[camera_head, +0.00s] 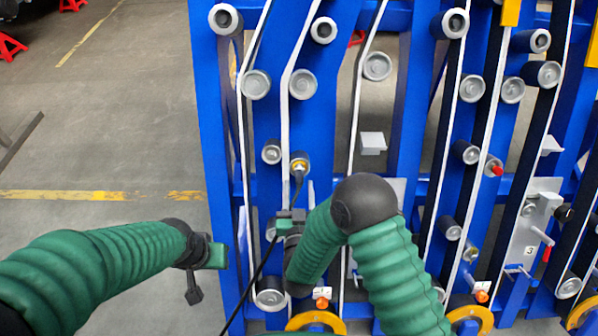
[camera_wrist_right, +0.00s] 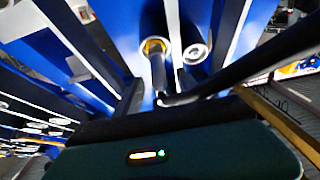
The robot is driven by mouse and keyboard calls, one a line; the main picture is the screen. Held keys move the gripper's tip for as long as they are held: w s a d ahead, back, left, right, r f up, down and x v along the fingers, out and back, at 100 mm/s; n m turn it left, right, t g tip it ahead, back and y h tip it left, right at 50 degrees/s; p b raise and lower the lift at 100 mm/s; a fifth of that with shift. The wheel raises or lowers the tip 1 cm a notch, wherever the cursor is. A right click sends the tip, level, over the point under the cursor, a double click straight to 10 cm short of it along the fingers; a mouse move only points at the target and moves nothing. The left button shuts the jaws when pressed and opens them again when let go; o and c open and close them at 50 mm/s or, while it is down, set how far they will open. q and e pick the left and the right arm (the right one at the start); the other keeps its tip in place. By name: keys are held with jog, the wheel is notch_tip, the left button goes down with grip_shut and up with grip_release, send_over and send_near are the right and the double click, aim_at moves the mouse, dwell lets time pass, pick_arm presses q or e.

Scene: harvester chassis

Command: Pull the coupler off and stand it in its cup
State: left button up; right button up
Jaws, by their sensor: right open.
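The coupler (camera_head: 299,172) is a dark fitting with a yellow ring, seated on a port of the blue frame, and a black hose hangs from it. In the right wrist view the coupler (camera_wrist_right: 157,68) points toward the camera, with its yellow ring at the far end. My right gripper (camera_head: 291,214) is open, just below the coupler in the head view. I cannot tell whether its jaws surround the hose. My left gripper (camera_head: 218,256) is left of the frame, away from the coupler; its jaws are unclear. I cannot pick out the cup.
The blue frame (camera_head: 210,120) carries several grey rollers and white belts. A small white bracket (camera_head: 372,143) sits right of the coupler. The black hose (camera_head: 262,262) runs down past my right gripper.

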aim_at(299, 172)
jog(key=w, duration=0.6)
jog(key=shift+w+d, duration=0.2)
jog(key=shift+w, duration=0.2)
jog(key=shift+s+a, duration=0.1)
grip_shut()
